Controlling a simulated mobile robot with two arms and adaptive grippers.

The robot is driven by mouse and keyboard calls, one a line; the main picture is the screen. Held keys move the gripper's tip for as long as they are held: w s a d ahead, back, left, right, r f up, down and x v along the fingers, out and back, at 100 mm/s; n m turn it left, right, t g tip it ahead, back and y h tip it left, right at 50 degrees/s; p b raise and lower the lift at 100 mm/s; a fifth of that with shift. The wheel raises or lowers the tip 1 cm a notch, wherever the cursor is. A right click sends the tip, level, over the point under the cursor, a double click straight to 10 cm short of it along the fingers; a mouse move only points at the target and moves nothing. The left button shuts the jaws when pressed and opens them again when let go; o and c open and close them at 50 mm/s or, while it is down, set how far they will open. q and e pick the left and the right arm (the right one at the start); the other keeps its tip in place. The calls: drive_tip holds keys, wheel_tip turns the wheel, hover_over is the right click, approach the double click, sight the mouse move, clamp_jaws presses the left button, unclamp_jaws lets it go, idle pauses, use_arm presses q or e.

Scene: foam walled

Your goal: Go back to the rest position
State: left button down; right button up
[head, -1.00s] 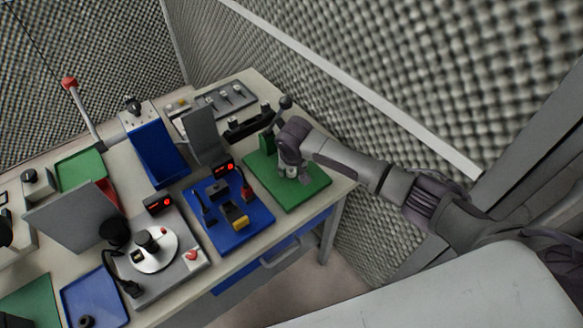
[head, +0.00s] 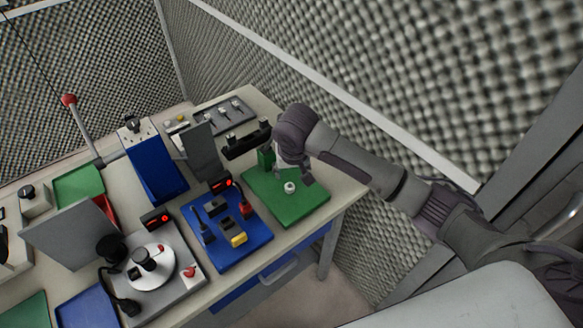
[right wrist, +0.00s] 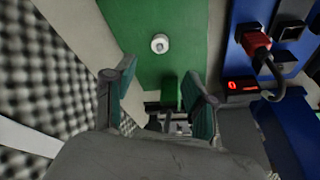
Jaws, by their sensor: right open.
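My right gripper (head: 294,176) is over the back right part of the green board (head: 312,205). In the right wrist view the fingers of this gripper (right wrist: 158,78) stand apart with nothing between them. A small white round piece (head: 289,187) sits on the green board, just in front of and below the fingers. This white piece also shows in the right wrist view (right wrist: 160,43), beyond the fingertips and apart from them. A green block (head: 266,158) at the back of the board is partly hidden by my arm. My left gripper is not in view.
A blue board (head: 225,255) with connectors and a red-lit display lies left of the green board. A grey plate with a dial (head: 150,260) is further left. A grey upright panel (head: 200,150) stands behind. The foam wall (head: 400,90) runs close behind my right arm.

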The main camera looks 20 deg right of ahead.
drive_tip(key=shift+s+r, duration=0.15)
drive_tip(key=shift+r, duration=0.35)
